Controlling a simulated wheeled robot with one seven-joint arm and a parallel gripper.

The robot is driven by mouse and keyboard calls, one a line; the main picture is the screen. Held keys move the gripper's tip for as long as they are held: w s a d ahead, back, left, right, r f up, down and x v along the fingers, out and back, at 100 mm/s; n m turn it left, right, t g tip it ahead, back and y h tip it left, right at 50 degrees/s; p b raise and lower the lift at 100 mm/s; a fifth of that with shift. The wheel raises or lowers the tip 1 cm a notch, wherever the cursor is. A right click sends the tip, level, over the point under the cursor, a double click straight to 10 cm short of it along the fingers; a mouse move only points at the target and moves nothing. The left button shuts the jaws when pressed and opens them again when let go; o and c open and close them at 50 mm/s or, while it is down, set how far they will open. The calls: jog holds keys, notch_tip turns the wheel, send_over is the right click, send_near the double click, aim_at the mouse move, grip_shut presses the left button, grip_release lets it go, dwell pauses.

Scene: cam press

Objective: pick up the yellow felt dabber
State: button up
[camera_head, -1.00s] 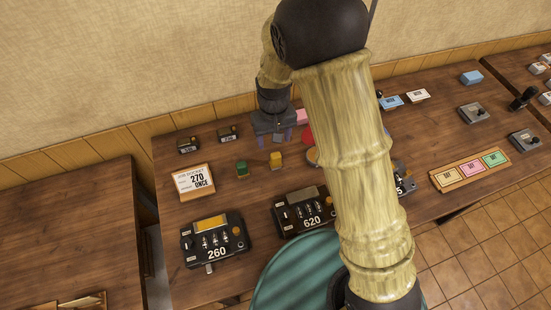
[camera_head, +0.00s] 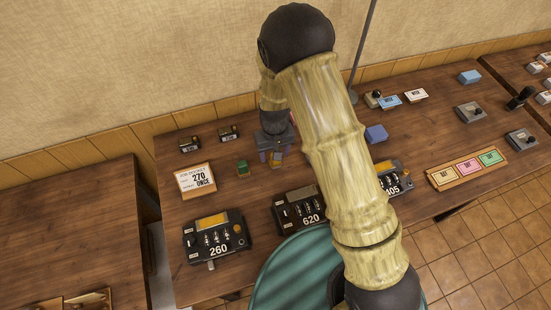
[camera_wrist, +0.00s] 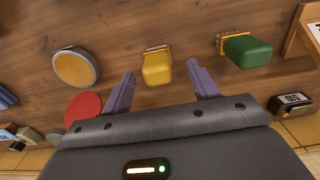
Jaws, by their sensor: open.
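The yellow felt dabber (camera_wrist: 157,68) is a small yellow block with a tan felt edge, on the wooden table. In the wrist view it sits between and just beyond my gripper's fingertips (camera_wrist: 164,75), apart from both. My gripper (camera_head: 274,158) is open and empty; in the head view it is over the dabber (camera_head: 276,159), which is partly hidden by it. A green dabber (camera_wrist: 248,51) of similar shape stands to the right in the wrist view; in the head view it is left of the yellow one (camera_head: 242,167).
A round orange-topped pad (camera_wrist: 76,67) and a red disc (camera_wrist: 84,108) lie to the left in the wrist view. The presses marked 260 (camera_head: 217,238) and 620 (camera_head: 302,209) stand nearer the front. A job docket (camera_head: 196,180) stands left. Table between the dabbers is clear.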

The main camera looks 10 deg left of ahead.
jog(key=f, duration=0.1)
jog(key=f+p, duration=0.1)
jog(key=f, duration=0.1)
jog(key=shift+s+d, duration=0.1)
jog(key=shift+d, duration=0.1)
jog(key=shift+f+p, duration=0.3)
jog(key=shift+f, duration=0.45)
jog(key=c, duration=1.1)
jog(key=shift+r, duration=0.1)
notch_tip(320, 180, up, 10)
jog(key=b, duration=0.2)
jog(key=shift+b, duration=0.35)
